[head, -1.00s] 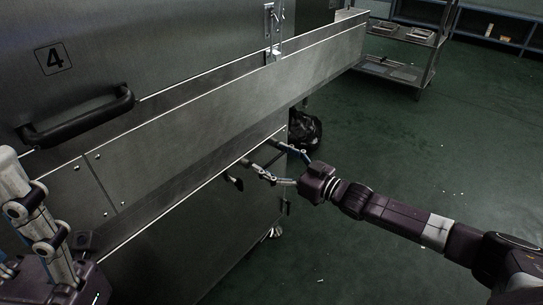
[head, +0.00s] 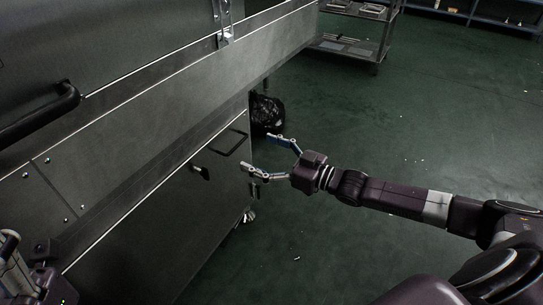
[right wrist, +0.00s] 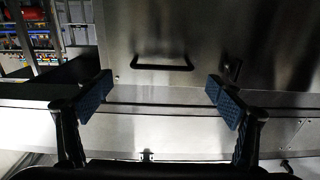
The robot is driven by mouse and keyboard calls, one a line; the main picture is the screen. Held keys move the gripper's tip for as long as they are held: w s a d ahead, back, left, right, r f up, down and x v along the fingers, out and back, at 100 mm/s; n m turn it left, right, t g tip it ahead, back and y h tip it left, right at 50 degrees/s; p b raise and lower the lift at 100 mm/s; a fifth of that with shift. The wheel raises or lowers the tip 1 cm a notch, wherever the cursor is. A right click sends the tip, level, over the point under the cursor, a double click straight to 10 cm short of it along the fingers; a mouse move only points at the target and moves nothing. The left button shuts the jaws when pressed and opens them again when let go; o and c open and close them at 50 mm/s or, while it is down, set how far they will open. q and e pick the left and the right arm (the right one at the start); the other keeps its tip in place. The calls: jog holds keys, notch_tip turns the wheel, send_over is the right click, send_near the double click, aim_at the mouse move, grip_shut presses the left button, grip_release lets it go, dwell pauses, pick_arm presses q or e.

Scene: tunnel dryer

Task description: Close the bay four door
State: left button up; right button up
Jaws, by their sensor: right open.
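The steel dryer fills the left of the head view. A lower door-like panel (head: 200,200) carries a thin dark handle (head: 231,143) and a small dark latch (head: 200,172). An upper panel (head: 110,45) has a thick black bar handle (head: 40,112). No number plate is readable now. My right gripper (head: 257,152) is open and empty near the lower panel's right edge; contact cannot be told. In the right wrist view its fingers (right wrist: 160,100) are apart, with a panel handle (right wrist: 161,66) beyond and between them. My left gripper (head: 18,270) shows only partly at bottom left.
A long steel ledge (head: 170,100) juts out above the lower panel. A black bag (head: 267,114) lies behind the dryer's right edge. A steel rack cart (head: 345,45) stands at the back. The green floor (head: 430,130) at right is clear.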

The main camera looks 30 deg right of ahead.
jog(key=shift+v, duration=2)
